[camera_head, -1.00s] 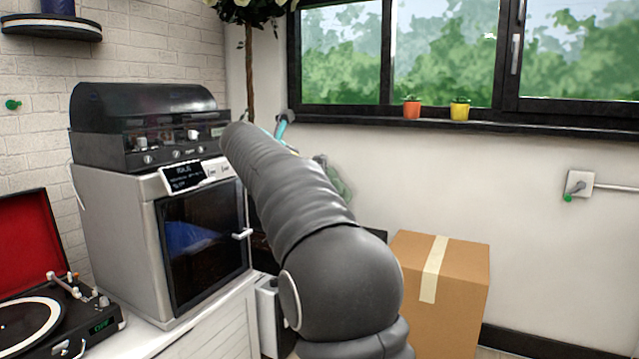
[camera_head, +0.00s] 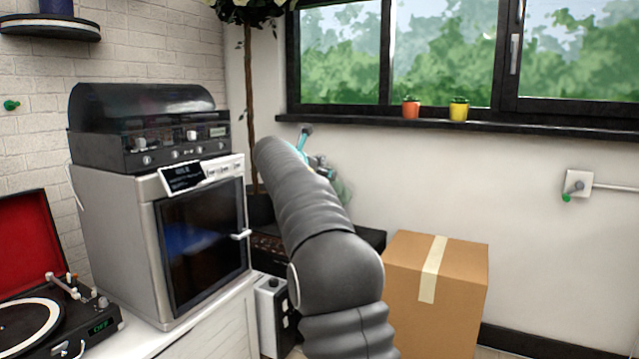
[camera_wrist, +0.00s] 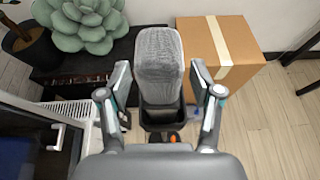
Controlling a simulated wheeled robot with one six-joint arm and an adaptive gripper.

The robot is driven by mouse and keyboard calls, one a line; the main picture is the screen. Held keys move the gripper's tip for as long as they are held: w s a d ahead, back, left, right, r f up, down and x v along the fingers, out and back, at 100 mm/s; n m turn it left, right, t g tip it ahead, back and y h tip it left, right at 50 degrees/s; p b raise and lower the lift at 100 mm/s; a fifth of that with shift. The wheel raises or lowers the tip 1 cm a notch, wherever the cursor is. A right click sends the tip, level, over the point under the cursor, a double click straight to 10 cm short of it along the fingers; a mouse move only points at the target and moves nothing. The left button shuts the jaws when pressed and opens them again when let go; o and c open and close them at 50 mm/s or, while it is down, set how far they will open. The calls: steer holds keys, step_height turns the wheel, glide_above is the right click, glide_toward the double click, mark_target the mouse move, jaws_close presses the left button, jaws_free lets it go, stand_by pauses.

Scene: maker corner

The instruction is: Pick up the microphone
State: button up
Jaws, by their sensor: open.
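A thing with a grey, mesh-like rounded head and a black lower part, which looks like the microphone (camera_wrist: 158,58), shows between the fingers in the wrist view. My gripper (camera_wrist: 160,78) is open, with one finger on each side of it. Dark gaps show beside it, and I cannot tell how far below the fingertips it is. In the head view my gripper (camera_head: 312,150) is partly hidden behind my grey arm, near the wall under the window. The microphone cannot be made out there.
A cardboard box (camera_head: 436,290) stands right of my arm. A dark low chest (camera_wrist: 75,82) carries a large succulent (camera_wrist: 80,22). A white cabinet with a glass door (camera_head: 205,240) stands left, beside a record player (camera_head: 60,310). Wooden floor (camera_wrist: 265,110) is clear at right.

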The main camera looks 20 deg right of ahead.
steer(key=shift+r, duration=0.1)
jaws_close()
